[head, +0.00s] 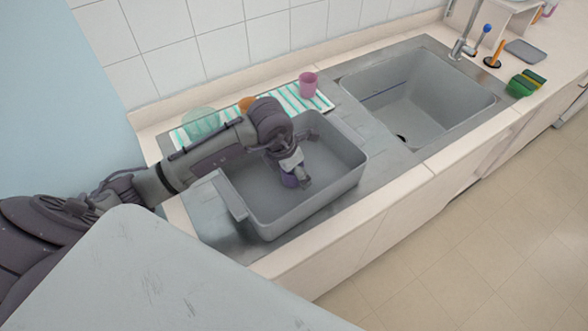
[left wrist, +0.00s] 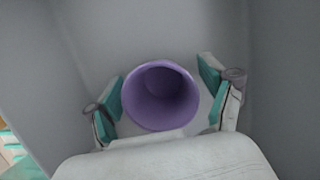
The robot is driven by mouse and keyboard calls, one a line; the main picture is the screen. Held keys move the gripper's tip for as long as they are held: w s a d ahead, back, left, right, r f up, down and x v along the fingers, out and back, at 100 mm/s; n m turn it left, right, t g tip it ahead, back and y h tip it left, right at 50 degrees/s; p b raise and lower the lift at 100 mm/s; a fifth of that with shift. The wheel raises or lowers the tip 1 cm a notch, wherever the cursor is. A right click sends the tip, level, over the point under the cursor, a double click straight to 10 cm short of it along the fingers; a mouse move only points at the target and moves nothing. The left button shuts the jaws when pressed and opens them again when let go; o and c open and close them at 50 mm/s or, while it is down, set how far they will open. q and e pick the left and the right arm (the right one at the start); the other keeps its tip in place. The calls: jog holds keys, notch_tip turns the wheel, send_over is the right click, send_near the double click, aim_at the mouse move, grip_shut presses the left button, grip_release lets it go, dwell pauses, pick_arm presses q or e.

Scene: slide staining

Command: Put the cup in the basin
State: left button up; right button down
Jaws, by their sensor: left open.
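A purple cup (head: 289,181) is inside the grey basin (head: 357,160), low down, partly hidden by my left gripper (head: 296,176) in the head view. In the left wrist view the cup (left wrist: 160,97) shows its open mouth, and it looks empty. My left gripper (left wrist: 163,92) is open, with one teal-padded finger on each side of the cup and a gap visible at least on the right. Whether the cup's base rests on the basin floor is hidden. My right gripper is not in view.
A striped cloth (head: 289,101) behind the basin holds a pink cup (head: 308,85), a pale green bowl (head: 202,123) and an orange item (head: 247,104). A sink (head: 420,98) with a tap (head: 461,48) lies to the right. Green sponges (head: 522,86) sit beyond it.

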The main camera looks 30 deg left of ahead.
aim_at(285, 182)
pick_arm(q)
jog(key=b+v, duration=0.3)
jog(key=v, duration=0.9)
jog(key=shift+r, duration=0.2)
jog(key=shift+f, duration=0.1)
